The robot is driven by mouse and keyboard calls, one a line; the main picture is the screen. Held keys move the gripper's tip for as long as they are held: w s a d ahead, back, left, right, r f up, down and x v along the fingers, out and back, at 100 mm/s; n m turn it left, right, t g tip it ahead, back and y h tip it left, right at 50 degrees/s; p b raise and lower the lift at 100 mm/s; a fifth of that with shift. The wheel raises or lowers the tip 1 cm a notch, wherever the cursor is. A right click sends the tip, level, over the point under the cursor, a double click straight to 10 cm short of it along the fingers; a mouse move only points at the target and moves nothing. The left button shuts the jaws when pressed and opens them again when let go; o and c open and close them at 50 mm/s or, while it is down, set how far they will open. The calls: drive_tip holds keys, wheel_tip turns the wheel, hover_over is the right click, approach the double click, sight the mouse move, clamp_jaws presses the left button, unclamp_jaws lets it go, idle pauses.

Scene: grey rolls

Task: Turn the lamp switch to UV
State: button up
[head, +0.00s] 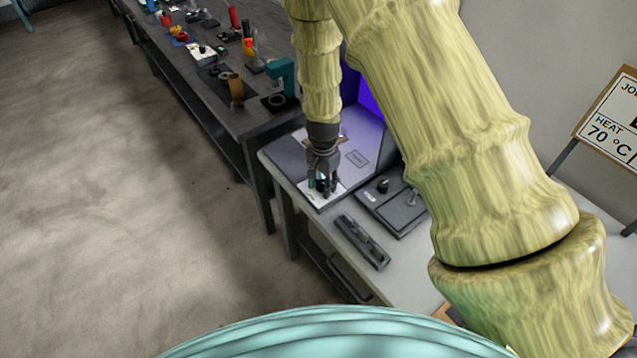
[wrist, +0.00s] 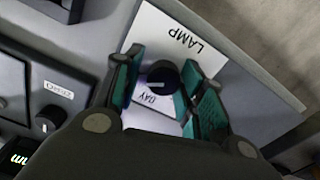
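The lamp switch is a round dark knob (wrist: 163,76) with a pale pointer line, on a white plate (wrist: 225,70) marked LAMP. In the wrist view, a DAY label shows beside the knob, and the pointer lies towards the left. No UV label can be seen; part of the plate is hidden by my gripper. My gripper (wrist: 162,62) is open, its teal-padded fingers on either side of the knob. A narrow gap shows on the left; contact on the right cannot be told. In the head view, my gripper (head: 324,186) points down over the white plate (head: 309,192), hiding the knob.
A booth with a violet-lit inside (head: 369,99) stands behind my gripper. A dark control box (head: 394,207) with a knob and a lever is to the right, with a grey rack (head: 362,241) in front. A long dark bench (head: 213,72) holds many small items.

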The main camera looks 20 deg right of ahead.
sight(322, 184)
drive_tip(key=shift+o, duration=1)
drive_tip(key=shift+s, duration=0.15)
drive_tip(key=shift+w+r, duration=0.15)
drive_tip(key=shift+w, duration=0.05)
drive_tip(key=shift+r, duration=0.3)
wheel_tip(322, 184, up, 11)
